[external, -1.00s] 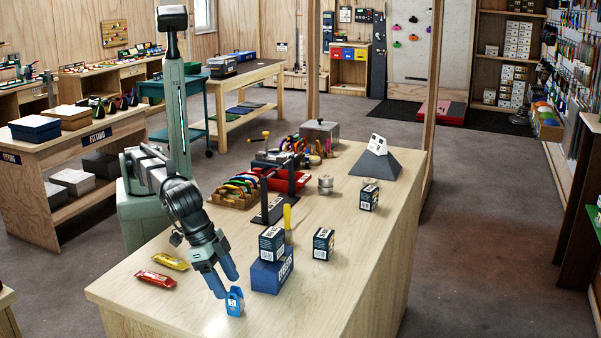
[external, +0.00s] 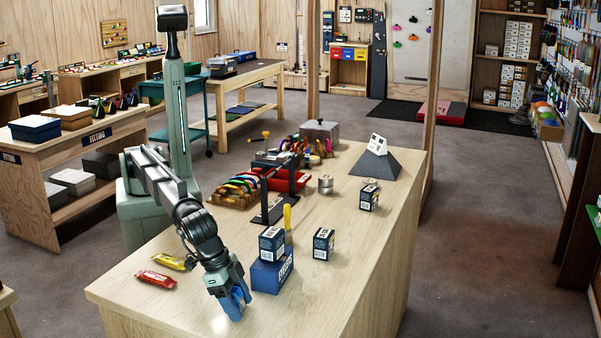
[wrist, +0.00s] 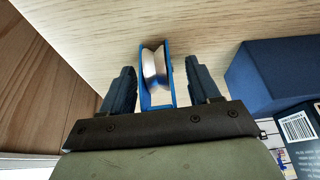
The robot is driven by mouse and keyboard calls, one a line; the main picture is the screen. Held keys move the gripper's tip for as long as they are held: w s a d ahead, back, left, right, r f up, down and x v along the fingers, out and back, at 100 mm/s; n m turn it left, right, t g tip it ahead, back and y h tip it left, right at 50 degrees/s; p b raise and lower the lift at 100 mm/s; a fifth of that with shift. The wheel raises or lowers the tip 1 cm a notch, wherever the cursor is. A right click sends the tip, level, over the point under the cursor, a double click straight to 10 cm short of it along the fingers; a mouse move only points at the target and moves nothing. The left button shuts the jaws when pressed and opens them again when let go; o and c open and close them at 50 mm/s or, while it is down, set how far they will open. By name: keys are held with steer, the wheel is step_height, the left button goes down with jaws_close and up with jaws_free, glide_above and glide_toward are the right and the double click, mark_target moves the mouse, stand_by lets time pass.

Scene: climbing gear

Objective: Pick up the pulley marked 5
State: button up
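A blue pulley with a pale metal wheel (wrist: 141,76) stands on the wooden table. In the wrist view it sits between the two fingers of my gripper (wrist: 158,84), with a gap showing on each side. My gripper is open around it, low over the table. In the external view my gripper (external: 234,304) is at the front of the table and mostly hides the pulley. No number on the pulley can be read now.
A blue box (external: 272,275) with a small dark carton (external: 271,244) on it stands close to my gripper's right. Another carton (external: 323,244) is farther right. Red (external: 155,278) and yellow (external: 171,261) packets lie to the left. The table's front right is clear.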

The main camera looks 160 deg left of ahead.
steer(key=c, duration=1)
steer(key=shift+r, duration=0.1)
